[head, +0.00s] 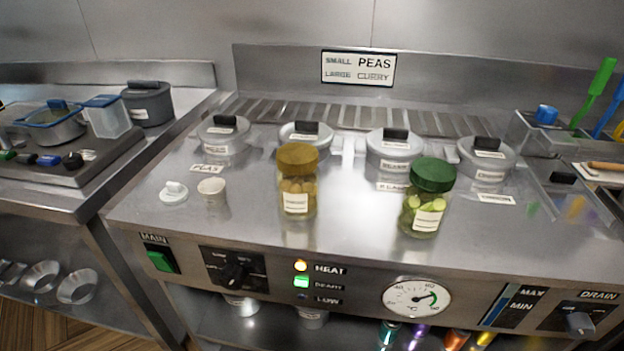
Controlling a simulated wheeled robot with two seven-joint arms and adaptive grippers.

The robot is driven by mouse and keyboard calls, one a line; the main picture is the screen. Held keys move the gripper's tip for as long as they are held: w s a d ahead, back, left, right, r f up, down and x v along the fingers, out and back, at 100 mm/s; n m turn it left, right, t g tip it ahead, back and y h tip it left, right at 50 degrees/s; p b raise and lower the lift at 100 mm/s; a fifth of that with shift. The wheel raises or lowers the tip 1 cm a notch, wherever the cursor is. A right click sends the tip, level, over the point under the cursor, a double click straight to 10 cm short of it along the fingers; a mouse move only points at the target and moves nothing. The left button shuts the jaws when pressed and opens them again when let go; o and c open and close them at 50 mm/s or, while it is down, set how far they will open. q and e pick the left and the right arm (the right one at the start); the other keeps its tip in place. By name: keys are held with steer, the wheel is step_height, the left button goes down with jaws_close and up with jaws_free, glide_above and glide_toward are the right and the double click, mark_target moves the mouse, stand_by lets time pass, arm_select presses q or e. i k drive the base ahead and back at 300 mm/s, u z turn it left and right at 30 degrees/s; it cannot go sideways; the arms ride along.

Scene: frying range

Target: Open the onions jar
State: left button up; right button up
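Two lidded glass jars stand upright on the steel range top in the head view. The jar with the brown-gold lid (297,158) holds round brownish pieces and has a white label (295,203). The jar with the green lid (433,174) holds green slices and has a white label (428,220). Both labels are too blurred to read, so I cannot tell by text which is the onions jar. Both lids sit on their jars. Neither of my grippers is in view.
Several lidded grey pots (222,136) line the back. A white cup (212,191) and a small white lidded item (173,192) stand left of the jars. Knobs and a gauge (417,298) are on the front panel. Bare steel lies between the jars.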

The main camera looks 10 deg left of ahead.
mark_target(298, 195)
steer(key=z, duration=0.5)
steer(key=k, duration=1.1)
steer(key=u, duration=0.65)
steer(key=i, duration=1.3)
steer(key=z, duration=0.15)
